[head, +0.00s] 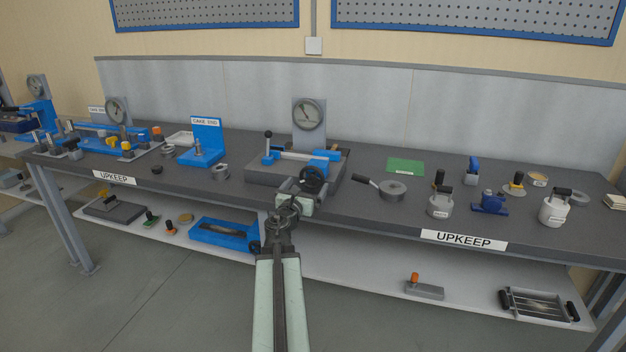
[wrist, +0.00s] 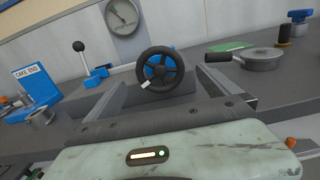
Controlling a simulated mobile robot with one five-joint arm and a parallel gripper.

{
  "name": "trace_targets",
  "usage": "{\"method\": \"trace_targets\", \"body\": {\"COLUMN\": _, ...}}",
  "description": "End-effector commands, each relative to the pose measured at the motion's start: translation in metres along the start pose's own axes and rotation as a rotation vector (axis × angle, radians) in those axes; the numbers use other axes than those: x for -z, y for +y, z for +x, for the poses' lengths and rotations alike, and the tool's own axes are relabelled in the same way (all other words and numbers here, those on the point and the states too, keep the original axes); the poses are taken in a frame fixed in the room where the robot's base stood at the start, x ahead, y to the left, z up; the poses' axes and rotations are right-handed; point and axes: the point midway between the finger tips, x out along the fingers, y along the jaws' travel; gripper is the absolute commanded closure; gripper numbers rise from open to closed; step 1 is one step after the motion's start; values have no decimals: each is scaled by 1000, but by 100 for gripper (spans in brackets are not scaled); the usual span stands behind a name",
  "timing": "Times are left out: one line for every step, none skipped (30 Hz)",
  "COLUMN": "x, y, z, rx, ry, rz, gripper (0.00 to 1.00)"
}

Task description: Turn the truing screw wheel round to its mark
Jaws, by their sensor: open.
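In the head view the wheel (head: 314,175) is at the front of a grey fixture block (head: 262,173) with blue clamps. My gripper (head: 308,186) is open in front of it, its fingers apart on either side in the wrist view (wrist: 162,82). I see no clear contact.
A dial gauge (head: 309,114) stands behind the fixture, and a black-knobbed lever (head: 268,146) rises at its left. A grey round pan-like tool (head: 392,190) lies to the right, near a green mat (head: 406,166). A blue "CAKE END" stand (head: 207,133) is to the left.

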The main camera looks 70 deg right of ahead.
Motion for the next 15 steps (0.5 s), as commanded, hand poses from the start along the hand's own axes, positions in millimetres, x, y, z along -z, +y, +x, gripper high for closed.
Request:
{"method": "trace_targets", "body": {"x": 0, "y": 1, "z": 12, "rx": 1, "ry": 0, "rz": 1, "gripper": 0}}
{"method": "trace_targets", "body": {"x": 0, "y": 1, "z": 17, "rx": 1, "ry": 0, "rz": 1, "gripper": 0}}
{"method": "trace_targets", "body": {"x": 0, "y": 1, "z": 25, "rx": 1, "ry": 0, "rz": 1, "gripper": 0}}
{"method": "trace_targets", "body": {"x": 0, "y": 2, "z": 31, "rx": 1, "ry": 0, "rz": 2, "gripper": 0}}
{"method": "trace_targets", "body": {"x": 0, "y": 1, "z": 37, "rx": 1, "ry": 0, "rz": 2, "gripper": 0}}
{"method": "trace_targets", "body": {"x": 0, "y": 1, "z": 45, "rx": 2, "ry": 0, "rz": 2, "gripper": 0}}
{"method": "trace_targets", "body": {"x": 0, "y": 1, "z": 50, "rx": 2, "ry": 0, "rz": 2, "gripper": 0}}
{"method": "trace_targets", "body": {"x": 0, "y": 1, "z": 55, "rx": 2, "ry": 0, "rz": 3, "gripper": 0}}
{"method": "trace_targets", "body": {"x": 0, "y": 1, "z": 59, "rx": 1, "ry": 1, "rz": 3, "gripper": 0}}
{"method": "trace_targets", "body": {"x": 0, "y": 1, "z": 62, "rx": 1, "ry": 1, "rz": 3, "gripper": 0}}
{"method": "trace_targets", "body": {"x": 0, "y": 0, "z": 63, "rx": 1, "ry": 1, "rz": 3, "gripper": 0}}
{"method": "trace_targets", "body": {"x": 0, "y": 0, "z": 64, "rx": 1, "ry": 1, "rz": 3, "gripper": 0}}
{"method": "trace_targets", "body": {"x": 0, "y": 0, "z": 64, "rx": 0, "ry": 1, "rz": 3, "gripper": 0}}
{"method": "trace_targets", "body": {"x": 0, "y": 0, "z": 64, "rx": 0, "ry": 1, "rz": 3, "gripper": 0}}
{"method": "trace_targets", "body": {"x": 0, "y": 0, "z": 63, "rx": 1, "ry": 1, "rz": 3, "gripper": 0}}
